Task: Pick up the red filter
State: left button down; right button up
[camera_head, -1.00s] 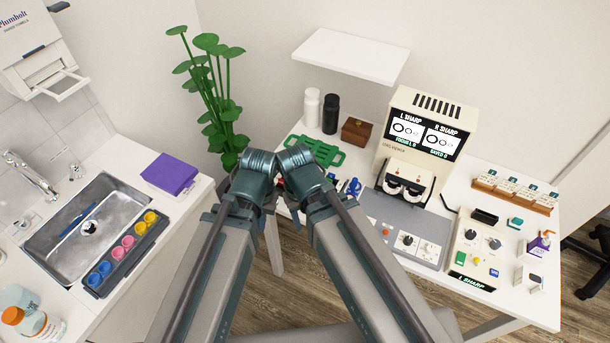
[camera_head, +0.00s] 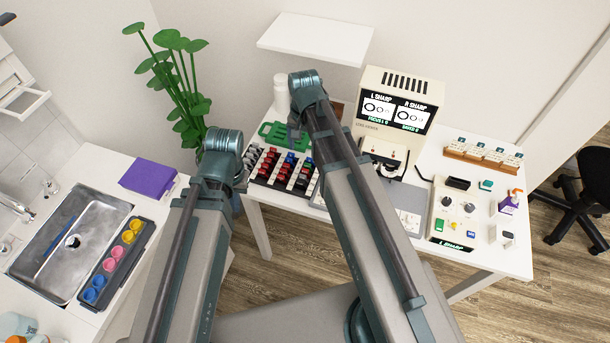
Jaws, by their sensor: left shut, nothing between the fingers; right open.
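Several small red filters (camera_head: 283,168) sit in rows in a dark rack (camera_head: 262,181) at the left end of the white table, with blue and dark pieces among them. I cannot tell which red one is meant. My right gripper (camera_head: 294,127) is open above the far side of the rack, near a green tray, pointing down; its fingers are small and partly hidden by my arm. My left gripper (camera_head: 243,178) is shut and empty beside the rack's left edge, mostly hidden behind its wrist. My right arm covers the rack's right side.
A green tray (camera_head: 273,131) lies behind the rack. A lens machine (camera_head: 398,115) with a screen stands to the right, a control box (camera_head: 462,215) further right. A plant (camera_head: 185,85) stands between.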

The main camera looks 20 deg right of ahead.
aim_at(305, 170)
notch_tip(305, 170, down, 8)
jog(key=b, duration=0.6)
jog(key=shift+r+b, duration=0.2)
jog(key=shift+b, duration=0.2)
jog(key=f+b, duration=0.5)
jog(key=shift+w+d+f, duration=0.1)
jog(key=shift+w+d, duration=0.05)
jog(key=shift+w, duration=0.05)
grip_shut()
